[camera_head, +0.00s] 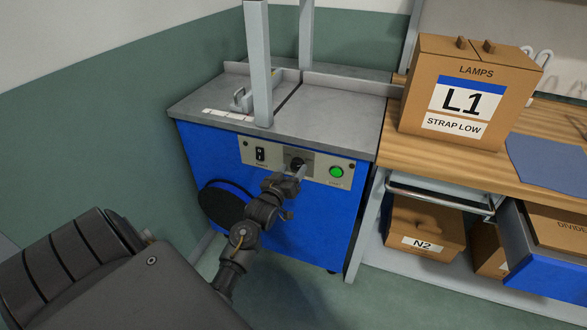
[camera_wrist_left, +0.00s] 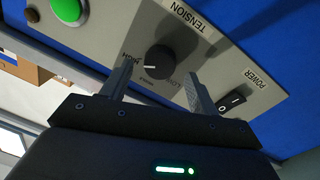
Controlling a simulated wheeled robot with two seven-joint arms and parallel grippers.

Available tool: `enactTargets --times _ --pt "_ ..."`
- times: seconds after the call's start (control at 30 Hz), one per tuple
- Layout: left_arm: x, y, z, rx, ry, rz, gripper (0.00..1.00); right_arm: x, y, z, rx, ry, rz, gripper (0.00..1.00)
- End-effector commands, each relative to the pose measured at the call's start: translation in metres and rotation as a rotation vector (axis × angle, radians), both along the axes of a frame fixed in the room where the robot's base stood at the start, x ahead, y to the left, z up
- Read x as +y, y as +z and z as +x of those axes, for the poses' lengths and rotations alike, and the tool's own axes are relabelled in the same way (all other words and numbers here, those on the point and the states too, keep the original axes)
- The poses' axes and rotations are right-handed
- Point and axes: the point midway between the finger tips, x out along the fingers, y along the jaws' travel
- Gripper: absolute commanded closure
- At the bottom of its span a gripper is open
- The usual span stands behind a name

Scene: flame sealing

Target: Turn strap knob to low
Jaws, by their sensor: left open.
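The strap knob (camera_wrist_left: 165,60) is black and round, on the beige panel marked TENSION, HIGH and LOW. In the head view the knob (camera_head: 296,162) sits mid-panel on the blue strapping machine (camera_head: 330,210), partly covered by my gripper. My left gripper (camera_head: 299,172) reaches up to it from below. In the left wrist view my left gripper (camera_wrist_left: 157,70) is open, one finger on each side of the knob, with gaps visible. My right gripper is not in view.
A green button (camera_head: 336,172) is right of the knob and a black power switch (camera_head: 260,154) left. A carton (camera_head: 470,60) marked L1 STRAP LOW stands on the wooden bench (camera_head: 520,160). An open blue drawer (camera_head: 545,280) juts out at right.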

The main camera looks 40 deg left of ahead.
Motion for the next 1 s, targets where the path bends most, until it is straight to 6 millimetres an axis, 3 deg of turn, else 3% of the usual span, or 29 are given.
enactTargets --times 0.2,0.5,0.83,1.0 --pt "0.004 0.000 0.016 0.001 0.000 0.000 0.40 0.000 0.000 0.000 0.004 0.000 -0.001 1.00" --pt "0.005 0.000 0.017 0.001 0.000 0.000 0.41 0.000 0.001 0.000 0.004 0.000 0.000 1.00" --pt "0.005 0.000 0.017 0.001 0.000 0.000 0.84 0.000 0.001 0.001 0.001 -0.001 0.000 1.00" --pt "0.005 0.000 0.017 -0.002 0.000 -0.007 0.84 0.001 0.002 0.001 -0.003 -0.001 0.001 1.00"
